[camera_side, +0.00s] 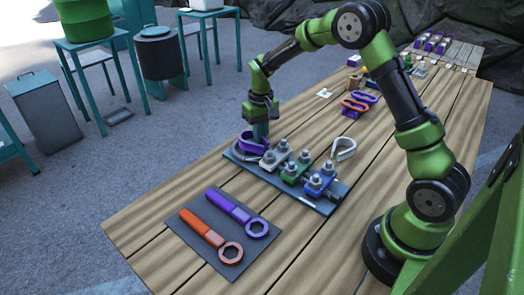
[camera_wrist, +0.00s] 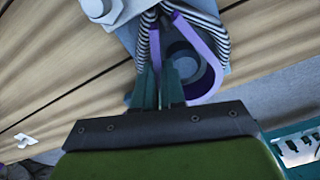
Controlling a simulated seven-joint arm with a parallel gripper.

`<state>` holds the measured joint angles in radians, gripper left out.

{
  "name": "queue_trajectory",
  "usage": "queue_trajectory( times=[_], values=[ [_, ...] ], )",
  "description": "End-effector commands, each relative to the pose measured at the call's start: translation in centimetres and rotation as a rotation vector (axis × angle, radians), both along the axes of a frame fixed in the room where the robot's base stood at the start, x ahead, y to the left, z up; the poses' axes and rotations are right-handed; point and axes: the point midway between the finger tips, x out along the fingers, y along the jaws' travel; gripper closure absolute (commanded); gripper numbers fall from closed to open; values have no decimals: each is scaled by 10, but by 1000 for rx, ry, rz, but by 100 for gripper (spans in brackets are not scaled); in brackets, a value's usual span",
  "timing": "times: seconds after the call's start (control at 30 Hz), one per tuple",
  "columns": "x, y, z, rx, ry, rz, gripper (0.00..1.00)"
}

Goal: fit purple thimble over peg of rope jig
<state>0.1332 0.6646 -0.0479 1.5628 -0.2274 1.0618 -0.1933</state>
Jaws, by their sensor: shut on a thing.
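The purple thimble (camera_side: 247,146) is at the left end of the dark rope jig (camera_side: 232,154) in the side view. My gripper (camera_side: 261,136) points down there, its fingertips largely hidden. In the wrist view, my gripper (camera_wrist: 158,75) is shut on one side of the thimble (camera_wrist: 209,50). The thimble curves around the round grey peg (camera_wrist: 186,66), with striped rope (camera_wrist: 222,35) beside it. The peg shows inside the loop. I cannot tell how low the thimble sits on it.
Clamp blocks with bolts, including a green one (camera_side: 293,173) and a blue one (camera_side: 321,181), stand right of the thimble. A loose grey thimble (camera_side: 344,148) lies behind them. Orange (camera_side: 203,228) and purple (camera_side: 228,206) wrenches lie on a mat in front.

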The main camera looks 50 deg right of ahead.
Motion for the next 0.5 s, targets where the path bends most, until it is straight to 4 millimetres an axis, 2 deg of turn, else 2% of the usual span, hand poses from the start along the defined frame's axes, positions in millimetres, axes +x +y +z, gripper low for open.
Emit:
queue_trajectory(
  times=[0.03, 0.07, 0.2, 0.37, 0.5],
  values=[
    [-2, 6, -35, -8, 14, 45, 100],
    [-2, 6, -35, -8, 14, 45, 87],
    [-2, 6, -35, -7, 15, 46, 66],
    [-2, 6, -28, -7, 13, 45, 62],
    [-1, 5, -5, -7, 9, 41, 60]
  ],
)
